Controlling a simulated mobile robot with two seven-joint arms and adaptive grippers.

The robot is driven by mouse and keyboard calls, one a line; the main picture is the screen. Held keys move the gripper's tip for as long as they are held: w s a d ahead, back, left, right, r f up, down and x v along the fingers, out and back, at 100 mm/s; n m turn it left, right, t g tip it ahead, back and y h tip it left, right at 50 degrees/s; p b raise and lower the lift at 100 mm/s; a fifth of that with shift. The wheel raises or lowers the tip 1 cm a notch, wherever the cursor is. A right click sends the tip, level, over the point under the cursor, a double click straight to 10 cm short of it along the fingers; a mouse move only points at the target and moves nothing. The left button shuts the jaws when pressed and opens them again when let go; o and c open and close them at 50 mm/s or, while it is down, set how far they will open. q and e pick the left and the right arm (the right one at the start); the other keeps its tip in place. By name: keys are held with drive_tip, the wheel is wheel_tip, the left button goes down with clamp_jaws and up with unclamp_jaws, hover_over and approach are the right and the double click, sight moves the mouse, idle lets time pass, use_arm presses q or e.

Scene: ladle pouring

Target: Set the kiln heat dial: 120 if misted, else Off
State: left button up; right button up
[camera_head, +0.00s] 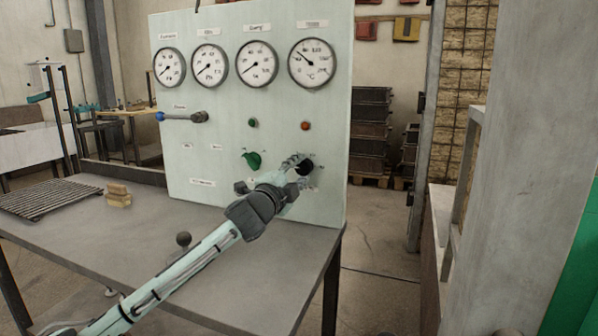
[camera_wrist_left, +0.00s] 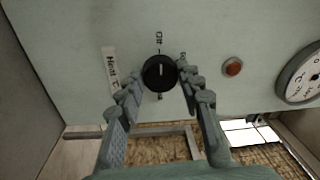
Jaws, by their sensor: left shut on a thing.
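The pale green control panel (camera_head: 220,140) stands upright on the grey table. Its black heat dial (camera_head: 305,167) is at the lower right, and it also shows in the left wrist view (camera_wrist_left: 158,75) beside a "Heat" label (camera_wrist_left: 111,70). A white line on the dial points up in the wrist view, toward small marks too unclear to read. My left gripper (camera_head: 296,166) is shut on the dial, one finger on each side. Temperature gauge (camera_head: 312,63), at the panel's top right, has a clear-looking face with a dark needle. My right gripper is not in view.
A red lamp (camera_head: 305,126) sits above the dial and a green knob (camera_head: 252,161) left of it. A blue-tipped lever (camera_head: 185,117) and several gauges are further left. The table (camera_head: 75,215) holds a rack (camera_head: 45,199) and small yellowish blocks (camera_head: 118,195).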

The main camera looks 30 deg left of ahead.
use_arm(q)
drive_tip(key=shift+f, duration=0.1)
drive_tip(key=o, duration=1.2)
drive_tip(key=shift+c, duration=0.2)
drive_tip(key=r+v, duration=0.1)
drive_tip(key=v, duration=1.1)
drive_tip(key=shift+f, duration=0.4)
